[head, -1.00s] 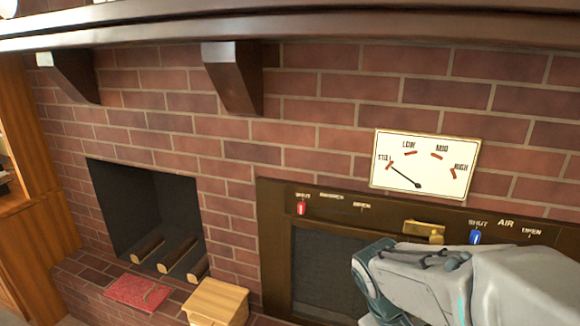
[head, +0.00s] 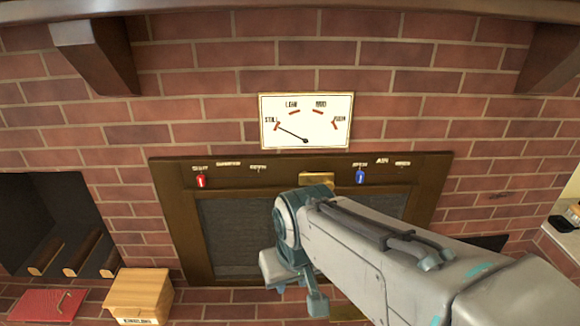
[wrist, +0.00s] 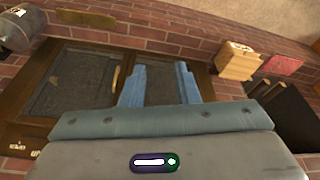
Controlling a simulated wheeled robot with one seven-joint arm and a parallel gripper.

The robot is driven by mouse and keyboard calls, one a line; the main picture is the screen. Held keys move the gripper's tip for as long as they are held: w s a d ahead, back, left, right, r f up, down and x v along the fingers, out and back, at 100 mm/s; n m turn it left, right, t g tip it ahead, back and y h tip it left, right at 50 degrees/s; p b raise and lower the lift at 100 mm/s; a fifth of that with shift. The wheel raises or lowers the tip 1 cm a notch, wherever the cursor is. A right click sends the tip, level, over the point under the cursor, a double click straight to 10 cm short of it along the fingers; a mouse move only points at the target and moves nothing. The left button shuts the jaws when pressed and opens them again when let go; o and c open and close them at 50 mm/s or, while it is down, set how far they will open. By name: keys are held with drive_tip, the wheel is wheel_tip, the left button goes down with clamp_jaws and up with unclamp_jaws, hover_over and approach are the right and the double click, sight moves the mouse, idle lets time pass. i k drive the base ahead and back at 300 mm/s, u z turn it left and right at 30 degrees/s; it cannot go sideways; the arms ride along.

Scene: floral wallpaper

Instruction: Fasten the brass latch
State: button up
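The brass latch (head: 317,179) is a small brass block at the top middle of the dark bronze stove front (head: 165,205). My arm covers the area just below it. In the wrist view the stove front has dark mesh panels, and a slim brass bar (wrist: 115,78) shows at the edge of one panel. I cannot tell whether this bar is part of the latch. My gripper (wrist: 160,68) has two blue fingers set apart with nothing between them, in front of the stove panels. In the head view the fingertips are not clear.
A red slider (head: 201,181) and a blue slider (head: 360,176) sit on the top rail. A dial (head: 306,120) above points to STILL. A wooden box (head: 138,295) and red book (head: 48,304) lie left, near the log niche (head: 40,230). A mantel bracket (head: 95,55) overhangs.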

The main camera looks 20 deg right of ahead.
sight(327, 179)
drive_tip(key=k, duration=0.5)
drive_tip(key=z, duration=1.4)
drive_tip(key=i, duration=1.1)
drive_tip(key=u, duration=1.35)
